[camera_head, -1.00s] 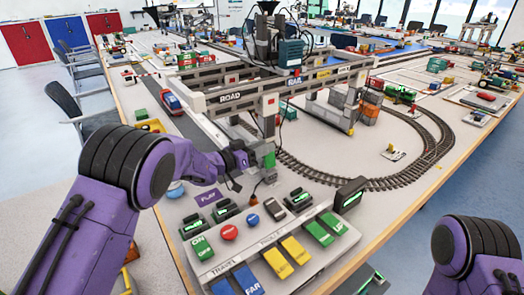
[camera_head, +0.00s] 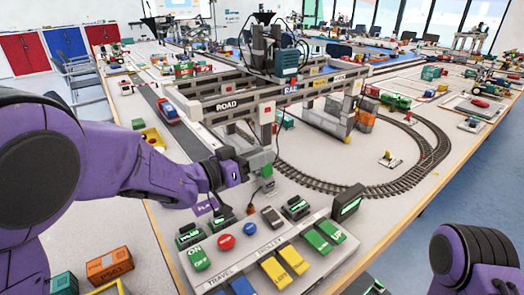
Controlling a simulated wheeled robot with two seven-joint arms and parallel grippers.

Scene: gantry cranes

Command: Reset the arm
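My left arm (camera_head: 140,160) is purple and reaches in from the left. Its gripper (camera_head: 232,172) is above the table, just behind the control panel (camera_head: 213,272) and near the foot of the gantry crane (camera_head: 258,100). Its fingers are small and dark here, and I cannot tell whether they are open or shut. I see nothing clearly held. Part of my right arm (camera_head: 476,262) shows at the lower right corner; its gripper is out of view.
A curved rail track (camera_head: 345,188) lies to the right. An orange crate (camera_head: 110,265) sits at the lower left. A red and blue truck (camera_head: 168,110) stands on the road.

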